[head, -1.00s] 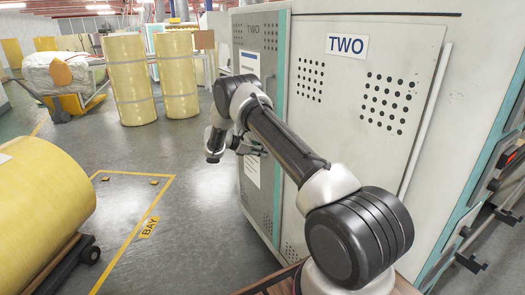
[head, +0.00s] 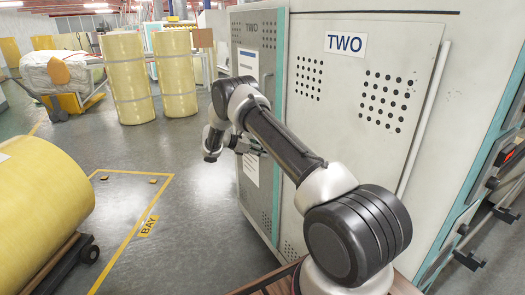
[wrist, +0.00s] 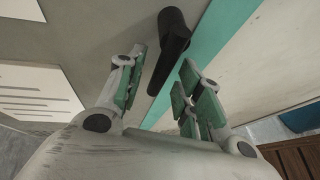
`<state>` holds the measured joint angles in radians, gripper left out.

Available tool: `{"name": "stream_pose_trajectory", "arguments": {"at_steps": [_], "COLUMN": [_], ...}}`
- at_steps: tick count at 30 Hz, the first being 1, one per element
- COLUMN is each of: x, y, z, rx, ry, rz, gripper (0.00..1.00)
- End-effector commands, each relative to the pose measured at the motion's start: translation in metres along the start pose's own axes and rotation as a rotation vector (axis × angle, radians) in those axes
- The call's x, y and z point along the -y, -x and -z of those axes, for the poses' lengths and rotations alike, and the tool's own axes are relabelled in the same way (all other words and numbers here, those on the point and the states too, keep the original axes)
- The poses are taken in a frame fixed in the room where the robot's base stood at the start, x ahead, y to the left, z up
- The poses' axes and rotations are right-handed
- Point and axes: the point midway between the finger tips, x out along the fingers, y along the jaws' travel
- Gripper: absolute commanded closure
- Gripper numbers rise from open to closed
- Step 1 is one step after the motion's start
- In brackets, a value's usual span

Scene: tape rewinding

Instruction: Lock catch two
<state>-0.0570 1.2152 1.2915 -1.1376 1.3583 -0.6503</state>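A black lever-like catch (wrist: 172,40) shows in the wrist view, on a grey panel beside a teal strip. My gripper (wrist: 163,64) is open, with one green-padded finger on each side of the catch's near end. I see gaps between both fingers and the catch, and no clear contact. In the head view my gripper (head: 246,146) is at the front of the cabinet marked TWO (head: 345,43), near its left teal edge. The catch cannot be made out there. Whether the catch is locked cannot be told.
A yellow roll on a cart (head: 38,205) stands at the left, by the yellow BAY floor marking (head: 148,227). Upright yellow rolls (head: 128,78) stand further back. Grey floor between them and the cabinet is clear. A metal frame with dark fittings (head: 480,215) is at the right.

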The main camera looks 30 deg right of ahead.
Motion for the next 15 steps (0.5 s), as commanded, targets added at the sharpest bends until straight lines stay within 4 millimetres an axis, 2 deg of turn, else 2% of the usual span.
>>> {"name": "stream_pose_trajectory", "arguments": {"at_steps": [8, 11, 15], "x": [-0.001, -0.001, -0.001], "y": [0.004, 0.018, 0.048], "z": [0.0, 0.0, 0.0], "rx": [0.0, -0.001, -0.001], "ry": [-0.001, -0.001, -0.001], "rz": [-0.002, -0.004, -0.005], "gripper": [0.65, 0.65, 0.65]}}
